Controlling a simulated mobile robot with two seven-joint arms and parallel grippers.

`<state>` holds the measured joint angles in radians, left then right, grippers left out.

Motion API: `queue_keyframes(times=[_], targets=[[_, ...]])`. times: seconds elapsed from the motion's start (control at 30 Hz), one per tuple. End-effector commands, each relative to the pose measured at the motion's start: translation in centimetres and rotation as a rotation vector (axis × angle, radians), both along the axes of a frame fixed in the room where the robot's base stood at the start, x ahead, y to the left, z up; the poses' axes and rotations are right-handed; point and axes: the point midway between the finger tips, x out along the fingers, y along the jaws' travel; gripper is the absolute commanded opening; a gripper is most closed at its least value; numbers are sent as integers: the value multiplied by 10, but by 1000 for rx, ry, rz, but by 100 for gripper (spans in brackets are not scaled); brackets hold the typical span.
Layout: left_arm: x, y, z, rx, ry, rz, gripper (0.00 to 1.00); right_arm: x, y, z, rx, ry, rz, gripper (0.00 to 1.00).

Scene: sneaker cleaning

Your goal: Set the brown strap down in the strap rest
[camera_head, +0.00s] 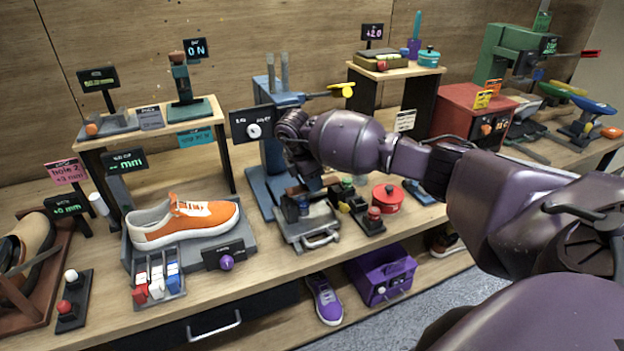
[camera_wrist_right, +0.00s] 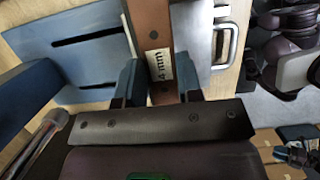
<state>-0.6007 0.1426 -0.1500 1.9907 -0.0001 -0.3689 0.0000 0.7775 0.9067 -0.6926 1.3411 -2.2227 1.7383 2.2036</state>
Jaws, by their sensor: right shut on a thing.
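The brown strap (camera_wrist_right: 150,25) is upright in the right wrist view, with a white "4 mm" label near its lower end. My right gripper (camera_wrist_right: 160,80) is shut on it, with one blue finger on each side. In the head view my right gripper (camera_head: 312,185) points down over the grey metal tray with a handle (camera_head: 320,238), in front of the blue press; the strap is mostly hidden there by the wrist. I cannot tell which fixture is the strap rest, or whether the strap touches anything below. My left gripper is not in view.
The blue press (camera_head: 268,160) stands just behind the gripper. A black block with coloured knobs (camera_head: 368,226) and a red round pot (camera_head: 388,198) are close on the right. An orange sneaker (camera_head: 185,222) on a grey stand is to the left.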

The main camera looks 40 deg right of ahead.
Motion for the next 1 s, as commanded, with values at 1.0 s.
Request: queue_keyframes(times=[1.0], targets=[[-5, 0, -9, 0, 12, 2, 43, 0, 0, -14, 0, 0, 0, 10]])
